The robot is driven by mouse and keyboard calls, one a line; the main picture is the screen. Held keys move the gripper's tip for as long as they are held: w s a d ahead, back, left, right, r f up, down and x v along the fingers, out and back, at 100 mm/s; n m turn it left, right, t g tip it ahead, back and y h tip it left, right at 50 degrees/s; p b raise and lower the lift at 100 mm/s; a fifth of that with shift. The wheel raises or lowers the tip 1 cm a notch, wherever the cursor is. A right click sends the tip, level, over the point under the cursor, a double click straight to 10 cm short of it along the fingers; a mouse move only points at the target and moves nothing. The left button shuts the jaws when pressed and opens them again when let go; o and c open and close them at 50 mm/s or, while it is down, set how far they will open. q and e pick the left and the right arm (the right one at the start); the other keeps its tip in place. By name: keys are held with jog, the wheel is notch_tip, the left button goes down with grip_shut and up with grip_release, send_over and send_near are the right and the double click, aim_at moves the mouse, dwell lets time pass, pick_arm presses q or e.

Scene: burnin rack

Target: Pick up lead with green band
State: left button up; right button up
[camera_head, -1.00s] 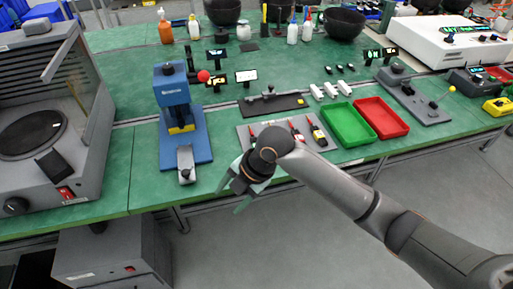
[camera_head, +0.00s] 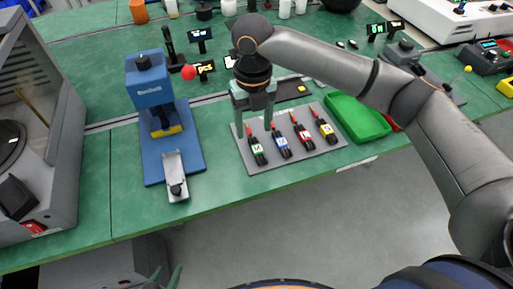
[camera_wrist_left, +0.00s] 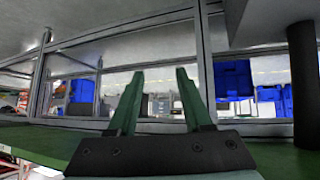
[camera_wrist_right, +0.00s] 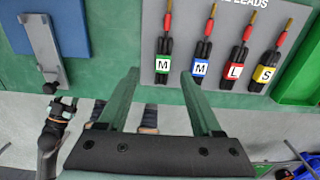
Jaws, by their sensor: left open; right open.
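The lead with the green band (camera_head: 257,150) lies leftmost in a row of leads on a grey board (camera_head: 290,165). In the right wrist view the green-band lead (camera_wrist_right: 163,48) has a black body, an "M" label and a metal tip. My right gripper (camera_head: 254,124) is open and empty over the board's left part, close to this lead; its exact height is unclear. In the right wrist view its fingertips (camera_wrist_right: 158,75) point towards the lead's lower end. My left gripper (camera_head: 166,270) is open and empty, low in front of the bench; its fingers (camera_wrist_left: 159,74) show in the left wrist view.
Leads with blue (camera_head: 282,143), red (camera_head: 303,132) and yellow (camera_head: 325,127) bands lie to the right of the green-band lead. A green tray (camera_head: 358,122) stands right of the board. A blue press (camera_head: 152,88) stands to its left. Bare bench lies between press and board.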

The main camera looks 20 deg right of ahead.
aim_at(257, 147)
jog(key=f, duration=0.6)
jog(key=shift+s+d+f, duration=0.25)
jog(key=shift+d+f, duration=0.05)
jog(key=shift+f, duration=0.05)
grip_shut()
dwell(0.3)
